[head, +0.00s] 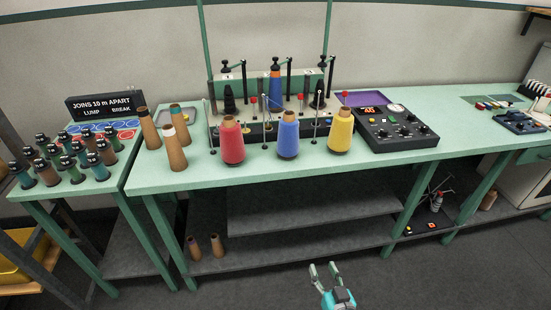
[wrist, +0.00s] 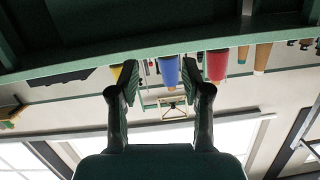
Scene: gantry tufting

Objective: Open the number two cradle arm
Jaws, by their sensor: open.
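The winding unit (head: 266,128) stands at the back of the green table, with three stations side by side. The middle station, which I take for number two, holds a blue cone with an orange band (head: 275,88). A thin black cradle arm (head: 289,76) stands beside that cone; its exact position is too small to tell. The outer stations hold dark cones (head: 229,98). My gripper (head: 323,268) is open and empty, low in front of the table and well away from the unit. In the wrist view my gripper (wrist: 160,90) also shows spread fingers with nothing between them.
Red (head: 232,142), blue (head: 288,135) and yellow (head: 339,131) cones stand along the front edge, before the unit. Thin posts rise between them. A black control box (head: 395,130) is right; brown cones (head: 174,149) are left. The floor before the table is clear.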

